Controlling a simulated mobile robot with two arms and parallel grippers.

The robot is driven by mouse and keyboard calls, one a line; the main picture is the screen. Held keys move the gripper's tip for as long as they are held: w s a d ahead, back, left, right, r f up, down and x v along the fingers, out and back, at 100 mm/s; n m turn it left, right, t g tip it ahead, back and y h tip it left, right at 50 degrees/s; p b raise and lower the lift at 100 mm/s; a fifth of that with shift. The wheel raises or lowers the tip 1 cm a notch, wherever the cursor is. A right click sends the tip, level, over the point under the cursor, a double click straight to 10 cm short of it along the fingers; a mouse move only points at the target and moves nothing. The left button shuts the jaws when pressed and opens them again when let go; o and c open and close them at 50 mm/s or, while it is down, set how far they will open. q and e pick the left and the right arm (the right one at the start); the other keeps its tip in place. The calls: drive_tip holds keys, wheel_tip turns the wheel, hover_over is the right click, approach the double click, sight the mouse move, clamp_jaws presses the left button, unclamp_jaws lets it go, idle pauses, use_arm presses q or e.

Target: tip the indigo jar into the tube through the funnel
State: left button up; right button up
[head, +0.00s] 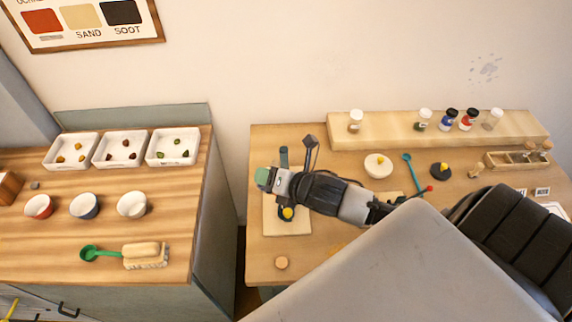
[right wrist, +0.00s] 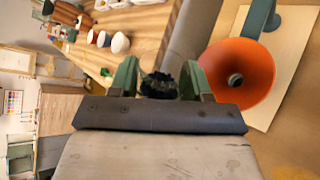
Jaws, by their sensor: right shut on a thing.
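My right gripper (head: 265,180) reaches over the stand on the right-hand table. In the right wrist view its two green fingers (right wrist: 157,85) are shut on a small dark, rough-topped thing (right wrist: 159,86); I cannot tell for sure that it is the indigo jar. An orange funnel (right wrist: 216,88) sits beside the fingers, apart from them, with its dark hole in the middle. It is on a teal stand (right wrist: 262,18) above a pale board (head: 272,228). The tube is hidden beneath it. In the head view my arm hides the funnel. My left gripper is out of view.
A raised wooden shelf (head: 385,128) carries several jars, one with a dark blue body (head: 447,122). A white dish (head: 377,166), a teal spoon (head: 411,172) and a divided wooden box (head: 516,161) lie nearby. The left counter holds trays and bowls.

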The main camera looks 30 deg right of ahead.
drive_tip(key=shift+f+b, duration=0.45)
drive_tip(key=shift+b, duration=0.05)
drive_tip(key=f+m+y+b, duration=0.1)
drive_tip(key=m+b, duration=0.1)
drive_tip(key=b, duration=0.1)
drive_tip(key=shift+a+f+y, duration=0.15)
drive_tip(key=shift+y, duration=0.15)
drive_tip(key=shift+r, duration=0.25)
drive_tip(key=shift+r+m+y+b, duration=0.2)
drive_tip(key=shift+m+y+b, duration=0.25)
drive_tip(key=shift+m, duration=0.15)
drive_tip(key=f+m+y+b, duration=0.1)
drive_tip(key=b, duration=0.1)
drive_tip(key=shift+b, duration=0.3)
drive_tip(key=shift+d+r+m+y+b, duration=0.2)
drive_tip(key=shift+r+m+y+b, duration=0.1)
drive_tip(key=shift+m+b, duration=0.1)
drive_tip(key=m+b, duration=0.1)
drive_tip(key=r+y+b, duration=0.1)
drive_tip(key=shift+d+m+t+b, duration=0.15)
drive_tip(key=shift+m+t+b, duration=0.2)
drive_tip(key=shift+m+t, duration=0.05)
drive_tip(key=shift+r, duration=0.15)
